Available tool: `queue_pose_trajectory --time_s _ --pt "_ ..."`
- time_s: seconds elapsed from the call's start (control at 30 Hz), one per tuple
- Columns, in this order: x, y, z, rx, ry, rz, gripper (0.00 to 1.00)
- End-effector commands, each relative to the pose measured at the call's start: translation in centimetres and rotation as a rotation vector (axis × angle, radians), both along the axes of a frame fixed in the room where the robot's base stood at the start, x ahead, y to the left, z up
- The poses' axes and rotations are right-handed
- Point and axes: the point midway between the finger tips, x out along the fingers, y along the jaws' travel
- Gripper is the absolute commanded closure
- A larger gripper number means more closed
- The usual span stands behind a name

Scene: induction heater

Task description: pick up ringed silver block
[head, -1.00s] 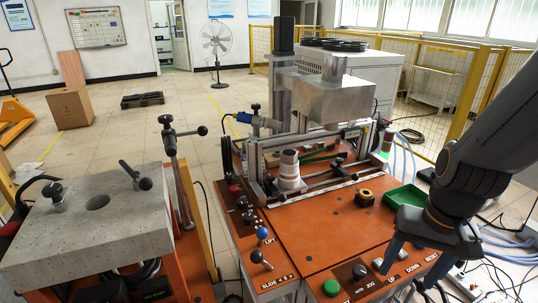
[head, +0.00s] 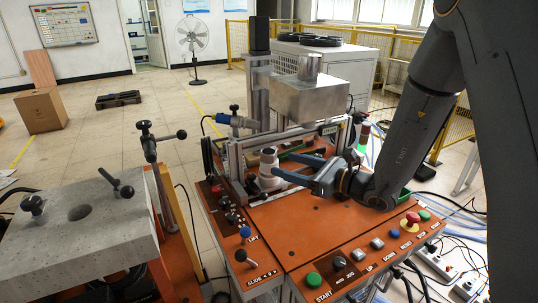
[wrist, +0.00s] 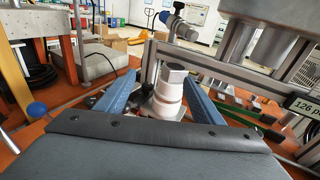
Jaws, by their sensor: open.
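The ringed silver block (head: 269,156) stands upright on top of a white stepped cylinder on the orange machine table, under the press head. In the wrist view the grey-silver block (wrist: 175,75) shows above the white stepped cylinder (wrist: 166,98), between the two blue fingers. My gripper (head: 288,166) is open, with its fingers reaching in from the right at about the height of the block's lower part. In the wrist view my gripper (wrist: 160,96) has one finger on each side of the stack, apart from it. The stack's foot is partly hidden.
The press head (head: 318,92) hangs above and behind. A metal frame (head: 236,158) stands close behind the stack. Control knobs and buttons (head: 314,279) line the front edge. A grey block table (head: 100,230) is at left. The orange top's front middle is clear.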

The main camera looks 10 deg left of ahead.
Motion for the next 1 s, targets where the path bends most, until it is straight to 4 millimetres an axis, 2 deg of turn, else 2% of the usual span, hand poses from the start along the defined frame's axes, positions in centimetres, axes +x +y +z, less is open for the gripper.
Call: queue_pose_trajectory --time_s 0.17,0.8,1.0 --pt "2.0 -0.3 0.3 0.054 0.003 -0.069 0.39" --pt "5.8 5.3 0.2 0.054 0.003 -0.07 0.39" --pt "6.2 5.9 0.0 0.054 0.003 -0.071 0.39"
